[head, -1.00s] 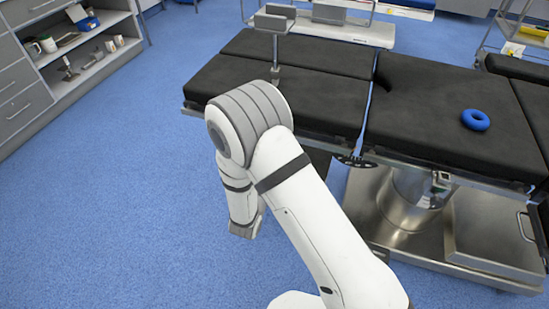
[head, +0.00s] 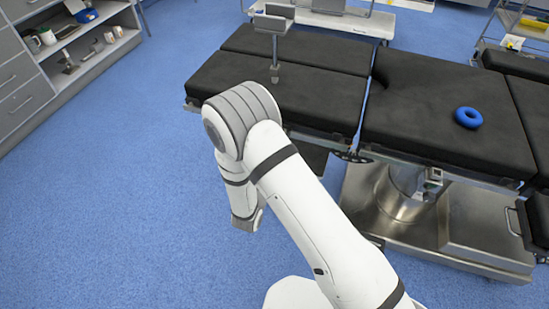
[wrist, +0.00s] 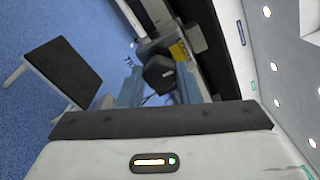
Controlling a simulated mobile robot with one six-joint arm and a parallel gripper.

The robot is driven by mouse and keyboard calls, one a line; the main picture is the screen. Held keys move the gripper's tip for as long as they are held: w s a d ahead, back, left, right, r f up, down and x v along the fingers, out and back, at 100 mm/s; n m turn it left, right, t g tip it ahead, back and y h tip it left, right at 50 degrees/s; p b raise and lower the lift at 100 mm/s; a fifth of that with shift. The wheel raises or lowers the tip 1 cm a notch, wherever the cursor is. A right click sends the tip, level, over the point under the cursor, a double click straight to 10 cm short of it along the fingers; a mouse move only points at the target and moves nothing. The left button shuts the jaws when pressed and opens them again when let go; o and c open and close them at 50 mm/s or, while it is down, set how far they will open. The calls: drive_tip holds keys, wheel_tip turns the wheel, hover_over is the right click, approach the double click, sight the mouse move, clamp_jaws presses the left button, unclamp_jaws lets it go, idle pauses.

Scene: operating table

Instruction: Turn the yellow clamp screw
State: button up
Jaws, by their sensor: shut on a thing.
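In the wrist view, the yellow clamp screw shows only as a small yellow patch (wrist: 181,50) by a dark block near the metal edge of the table. My gripper (wrist: 160,73) is at that spot, close against the yellow part and shut on it. The grey and dark hand body across the lower part of this view hides much of the grip. How far the screw is turned cannot be made out. In the head view my white arm bends down in front of the table, and neither the gripper's fingers nor the screw shows clearly.
The black-padded operating table (head: 318,97) spans the head view's upper middle, with a blue ring (head: 468,117) on it. Its steel base (head: 470,225) stands at the right. A shelf unit (head: 85,60) is at upper left. Blue floor (head: 110,200) is open at left.

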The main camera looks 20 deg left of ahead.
drive_tip(key=shift+f, duration=0.1)
drive_tip(key=o, duration=1)
drive_tip(key=shift+c, duration=0.2)
drive_tip(key=s, duration=0.7)
drive_tip(key=shift+s+a, duration=0.3)
drive_tip(key=shift+s, duration=0.1)
